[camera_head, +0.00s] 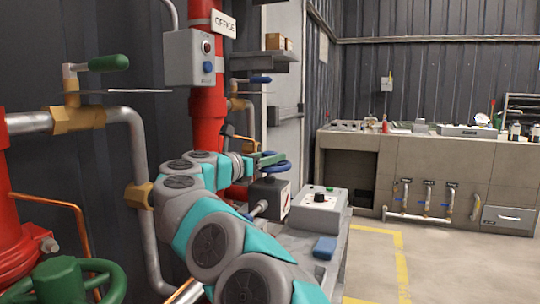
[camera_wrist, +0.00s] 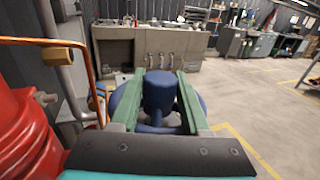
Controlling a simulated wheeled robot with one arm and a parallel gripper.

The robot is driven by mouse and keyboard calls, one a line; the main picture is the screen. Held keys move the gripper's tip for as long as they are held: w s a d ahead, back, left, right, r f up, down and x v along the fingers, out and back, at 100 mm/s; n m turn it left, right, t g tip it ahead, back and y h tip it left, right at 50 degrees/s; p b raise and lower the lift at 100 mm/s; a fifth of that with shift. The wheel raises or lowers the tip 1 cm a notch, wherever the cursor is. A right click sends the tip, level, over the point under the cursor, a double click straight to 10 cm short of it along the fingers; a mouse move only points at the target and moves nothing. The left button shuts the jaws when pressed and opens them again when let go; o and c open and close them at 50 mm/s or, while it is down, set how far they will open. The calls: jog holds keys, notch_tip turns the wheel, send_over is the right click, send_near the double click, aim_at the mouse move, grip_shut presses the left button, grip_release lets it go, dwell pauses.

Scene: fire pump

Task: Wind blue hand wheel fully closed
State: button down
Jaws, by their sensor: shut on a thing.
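The blue hand wheel (camera_head: 281,167) sits on top of a grey box-shaped valve body (camera_head: 268,195) near the middle of the head view. In the wrist view the wheel's upright blue hub (camera_wrist: 158,92) stands centred, with parts of the rim showing on both sides. My gripper (camera_head: 270,158) reaches the wheel from the left, and its green fingers partly cover it. In the wrist view my gripper (camera_wrist: 159,78) has one finger on each side of the hub, shut on the wheel. The far contact points are hard to see.
A grey control box (camera_head: 318,201) and a blue block (camera_head: 325,247) lie on the bench right of the wheel. A red pipe (camera_head: 207,110) rises behind my arm. A green wheel (camera_head: 65,283) stands lower left. Open floor (camera_head: 440,265) lies to the right.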

aim_at(270, 152)
jog(key=shift+r+m+g+h+p, duration=0.15)
jog(key=shift+m+g+h+p, duration=0.3)
jog(key=shift+m+g+h, duration=0.4)
dwell(0.3)
jog(key=shift+c, duration=1.9)
grip_release()
jog(key=shift+r, duration=1.6)
jog(key=shift+s+d+b, duration=0.2)
jog(key=shift+s+b, duration=0.4)
jog(key=shift+s, duration=0.35)
jog(key=shift+s+d+b, duration=0.15)
jog(key=shift+s+b, duration=0.45)
jog(key=shift+s, duration=0.35)
jog(key=s+d+r+b, duration=0.1)
jog(key=s+d+b, duration=0.1)
jog(key=s, duration=1)
jog(key=shift+d+r+b, duration=0.2)
jog(key=shift+r+b, duration=0.1)
jog(key=shift+b, duration=0.25)
